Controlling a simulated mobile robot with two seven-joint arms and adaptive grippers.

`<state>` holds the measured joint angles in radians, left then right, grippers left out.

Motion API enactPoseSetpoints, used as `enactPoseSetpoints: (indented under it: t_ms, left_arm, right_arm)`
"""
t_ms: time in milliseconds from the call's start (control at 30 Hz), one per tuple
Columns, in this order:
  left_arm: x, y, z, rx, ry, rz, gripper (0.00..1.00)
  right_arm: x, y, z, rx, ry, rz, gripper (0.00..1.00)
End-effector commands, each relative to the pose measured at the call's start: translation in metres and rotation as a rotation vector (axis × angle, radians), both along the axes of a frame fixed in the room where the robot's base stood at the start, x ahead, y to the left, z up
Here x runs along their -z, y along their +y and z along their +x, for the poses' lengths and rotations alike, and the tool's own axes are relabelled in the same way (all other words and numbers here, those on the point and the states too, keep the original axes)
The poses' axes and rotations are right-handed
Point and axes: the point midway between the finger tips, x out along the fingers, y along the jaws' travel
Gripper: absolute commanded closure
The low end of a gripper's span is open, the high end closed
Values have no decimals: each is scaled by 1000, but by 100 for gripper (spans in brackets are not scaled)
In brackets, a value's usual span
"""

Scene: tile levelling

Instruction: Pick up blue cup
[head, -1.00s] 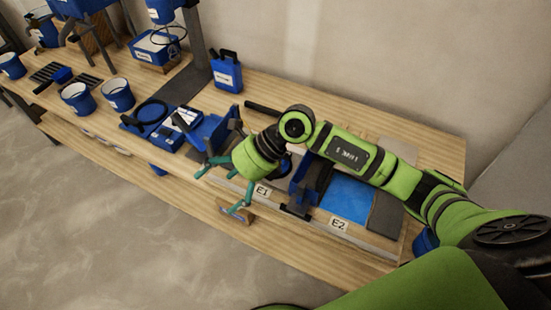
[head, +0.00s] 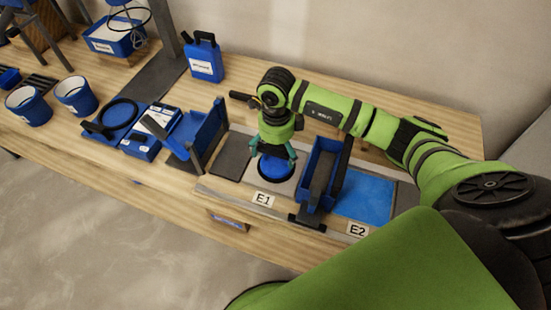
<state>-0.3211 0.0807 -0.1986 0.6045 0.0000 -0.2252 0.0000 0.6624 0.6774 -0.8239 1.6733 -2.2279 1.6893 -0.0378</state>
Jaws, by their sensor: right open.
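A round blue cup-like piece (head: 272,170) sits on the pale tile surface behind the E1 label. My right gripper (head: 273,155) points down directly above it. Its teal fingers are spread, one on each side of the piece's top. The gripper hides the upper part of the piece, and I cannot tell whether the fingers touch it. Two blue bucket-like cups, a nearer one (head: 28,106) and another (head: 76,96), stand at the left of the bench. My left gripper is not in view.
A blue trough-like holder (head: 322,172) stands close to the right of the gripper. A blue angled stand (head: 205,132) is to the left, beside a blue toolbox (head: 148,135). A blue jerrycan (head: 203,58) stands at the back. A blue tile (head: 364,197) lies behind the E2 label (head: 357,230).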

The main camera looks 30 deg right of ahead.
Motion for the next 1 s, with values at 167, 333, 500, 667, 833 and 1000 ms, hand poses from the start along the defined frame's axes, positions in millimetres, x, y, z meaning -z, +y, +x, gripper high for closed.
enactPoseSetpoints:
  t_ms: [167,333,500,667,833,1000]
  left_arm:
    - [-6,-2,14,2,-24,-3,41]
    - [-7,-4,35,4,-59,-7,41]
    - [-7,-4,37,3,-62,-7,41]
    - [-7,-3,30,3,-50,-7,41]
    - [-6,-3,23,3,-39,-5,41]
    - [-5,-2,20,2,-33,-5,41]
  right_arm:
    - [27,0,-1,1,4,2,0]
    - [35,-1,0,0,1,1,0]
    - [35,-1,0,-1,1,1,0]
    - [35,-1,0,-1,1,1,63]
    - [37,-1,-1,-1,1,0,100]
    - [37,-1,0,-1,-1,1,100]
